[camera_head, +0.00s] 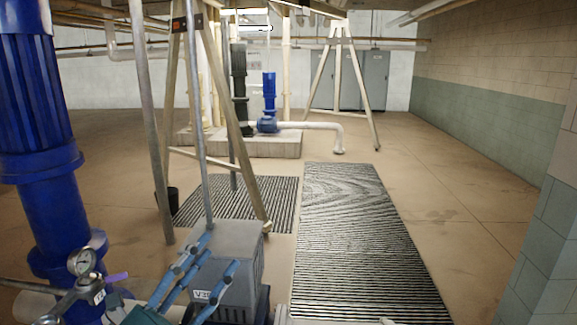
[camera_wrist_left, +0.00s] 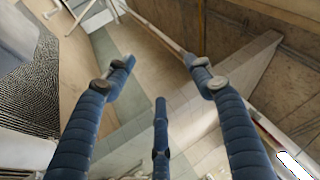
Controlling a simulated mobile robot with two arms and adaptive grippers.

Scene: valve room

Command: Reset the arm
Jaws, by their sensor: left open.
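My left gripper (camera_head: 208,258) is at the bottom of the head view, with its blue fingers spread apart and pointing up and to the right. It overlaps the grey box in that view; I cannot tell whether they touch. In the left wrist view the gripper (camera_wrist_left: 160,72) has three blue fingers spread apart, with nothing between them. Beyond the fingertips are floor and wall surfaces, seen at a tilt. My right gripper does not show in either view.
A grey box (camera_head: 238,250) stands close in front. A pressure gauge (camera_head: 81,262) and a purple lever (camera_head: 117,277) sit beside a tall blue pump (camera_head: 50,210) at left. Wooden trestle legs (camera_head: 225,110) stand behind. Striped grating (camera_head: 360,240) and open floor lie to the right.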

